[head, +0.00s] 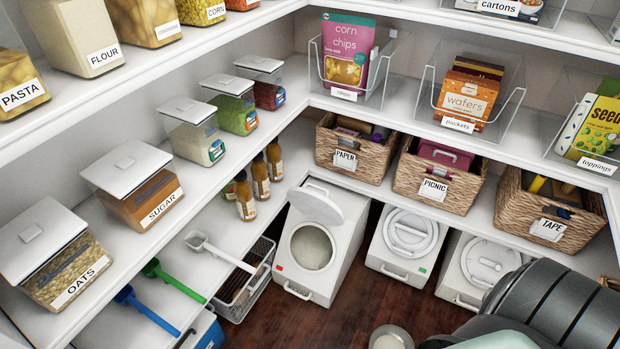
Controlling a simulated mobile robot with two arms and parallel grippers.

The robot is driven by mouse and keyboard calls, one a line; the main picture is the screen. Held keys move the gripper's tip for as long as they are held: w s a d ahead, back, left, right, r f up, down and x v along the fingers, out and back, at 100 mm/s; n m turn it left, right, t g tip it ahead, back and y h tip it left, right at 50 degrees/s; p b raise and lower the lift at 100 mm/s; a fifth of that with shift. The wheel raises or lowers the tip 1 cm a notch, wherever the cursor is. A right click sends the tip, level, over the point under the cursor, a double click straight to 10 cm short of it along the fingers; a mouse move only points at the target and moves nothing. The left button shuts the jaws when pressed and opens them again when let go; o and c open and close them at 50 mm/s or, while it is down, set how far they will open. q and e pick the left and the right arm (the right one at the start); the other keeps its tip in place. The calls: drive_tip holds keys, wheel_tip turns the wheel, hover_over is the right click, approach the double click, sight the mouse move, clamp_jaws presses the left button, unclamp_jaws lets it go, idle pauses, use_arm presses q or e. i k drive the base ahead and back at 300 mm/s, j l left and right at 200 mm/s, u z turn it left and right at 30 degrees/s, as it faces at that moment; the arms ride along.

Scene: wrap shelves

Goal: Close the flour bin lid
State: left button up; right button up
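A white floor bin (332,260) stands in the corner with its round lid (315,203) swung up and back on the far side. Its round opening shows pale powder (311,247) inside. It has a small red mark on its front, and I cannot read a name on it. A tall container labelled FLOUR (84,30) stands on the upper left shelf, its top out of the picture. Neither gripper shows in the head view.
Two more white bins with shut round lids (411,232) (490,262) stand to the right. Dark wooden floor (290,325) lies in front. A round pale-topped object (390,339) is at the bottom edge.

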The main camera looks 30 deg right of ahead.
sight(320, 209)
drive_tip(key=z, duration=0.95)
